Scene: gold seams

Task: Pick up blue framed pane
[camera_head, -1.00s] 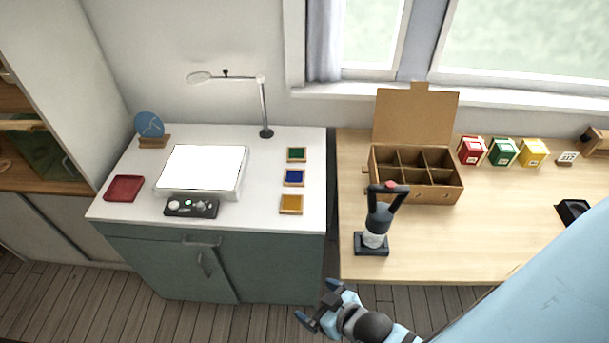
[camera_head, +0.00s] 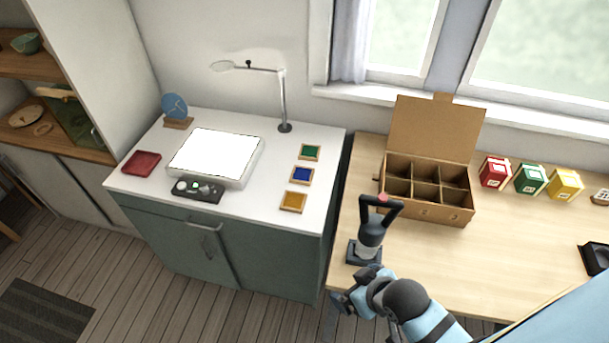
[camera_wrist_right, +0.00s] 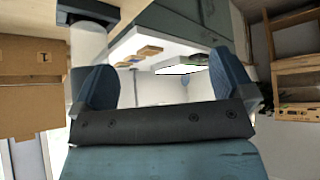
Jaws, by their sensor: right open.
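The blue framed pane (camera_head: 302,175) lies flat on the white cabinet top in the head view, between the green framed pane (camera_head: 310,152) and the amber framed pane (camera_head: 293,202). My right gripper (camera_head: 338,303) is at the front left edge of the wooden table, below and to the right of the panes and apart from them. In the right wrist view its two dark fingers (camera_wrist_right: 158,88) stand wide apart with nothing held between them. The framed panes show small beyond the fingers there; their colours are hard to tell. My left gripper is not in view.
A black-handled tool on a stand (camera_head: 370,236) is close to my right gripper. A divided cardboard box (camera_head: 427,212) stands behind it.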

